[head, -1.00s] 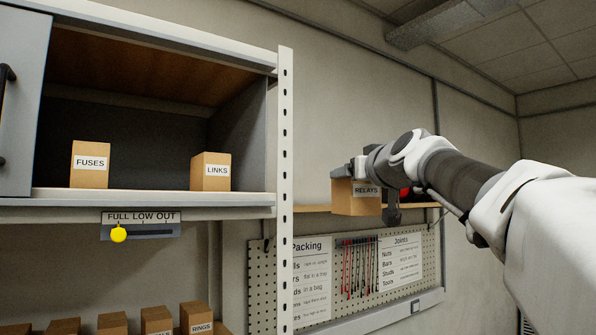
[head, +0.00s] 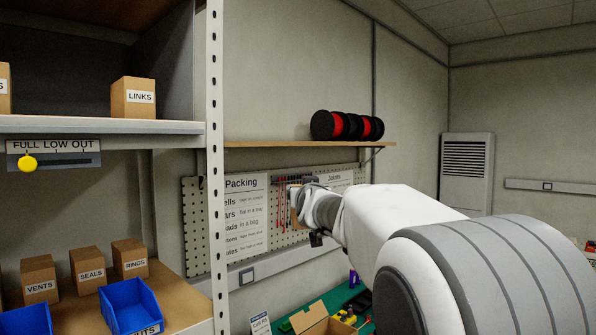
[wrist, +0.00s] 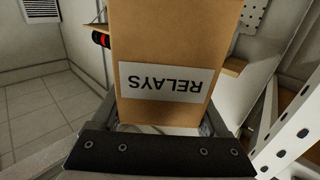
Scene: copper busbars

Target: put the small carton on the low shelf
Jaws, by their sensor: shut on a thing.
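A small brown carton (wrist: 165,50) with a white RELAYS label fills the middle of the wrist view, its lettering upside down there. My gripper (wrist: 160,128) is shut on it, with the fingers at its sides. In the head view my gripper (head: 298,206) is in front of the pegboard, right of the rack's white post. My wrist hides most of the carton there. The low shelf (head: 172,298) is at the lower left, left of and below my gripper. Cartons marked VENTS, SEALS and RINGS (head: 130,258) stand on it.
Blue bins (head: 130,306) occupy the low shelf's front. The perforated white post (head: 215,170) stands between my gripper and the shelf. The upper shelf (head: 100,126) holds a LINKS carton (head: 133,97). A wall shelf (head: 290,144) bears red-black spools. An open box (head: 325,322) lies below.

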